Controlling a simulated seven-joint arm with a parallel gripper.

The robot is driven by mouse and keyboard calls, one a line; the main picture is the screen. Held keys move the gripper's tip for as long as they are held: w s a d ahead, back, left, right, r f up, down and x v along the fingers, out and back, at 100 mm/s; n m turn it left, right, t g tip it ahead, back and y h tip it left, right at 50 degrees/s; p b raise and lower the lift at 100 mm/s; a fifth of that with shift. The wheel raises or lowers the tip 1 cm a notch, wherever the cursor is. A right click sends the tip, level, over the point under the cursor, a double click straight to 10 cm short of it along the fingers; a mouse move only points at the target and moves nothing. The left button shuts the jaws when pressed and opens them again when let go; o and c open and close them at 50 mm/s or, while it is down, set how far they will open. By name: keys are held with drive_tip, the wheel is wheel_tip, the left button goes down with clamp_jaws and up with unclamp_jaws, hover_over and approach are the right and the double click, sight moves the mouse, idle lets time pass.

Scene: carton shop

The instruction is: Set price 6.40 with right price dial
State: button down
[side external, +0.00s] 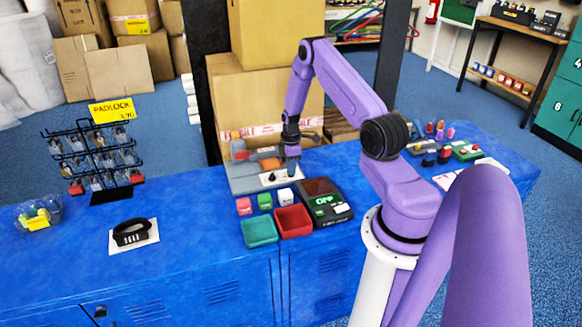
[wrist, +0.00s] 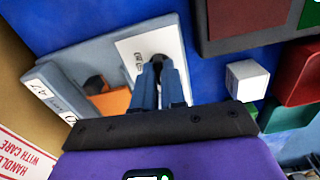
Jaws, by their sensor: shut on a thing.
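A grey device (side external: 247,187) lies on the blue counter beside the tall cartons; it also shows in the wrist view (wrist: 72,62). A white panel (wrist: 131,48) on it carries a black dial knob (wrist: 158,58) with small print beside it. My gripper (side external: 293,174) points down over this panel; in the wrist view its blue-grey fingers (wrist: 160,72) are closed around the knob, partly hiding it. A white label (wrist: 50,92) at the device's end bears digits too turned and small to read surely. An orange part (wrist: 112,102) and a dark block sit beside the panel.
Red (side external: 293,222) and green (side external: 259,232) trays, small blocks (side external: 265,201) and a black scale (side external: 325,200) stand just in front. A padlock rack (side external: 97,155) with a yellow sign is at the left. Tall cartons (side external: 262,100) stand close behind the device.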

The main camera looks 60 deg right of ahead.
drive_tip(key=m, duration=0.5)
drive_tip(key=shift+m, duration=0.4)
drive_tip(key=m, duration=0.4)
drive_tip(key=shift+m, duration=0.4)
drive_tip(key=c, duration=1.2)
unclamp_jaws()
drive_tip(key=shift+r, duration=0.1)
wheel_tip(320, 180, up, 17)
drive_tip(key=shift+r, duration=0.15)
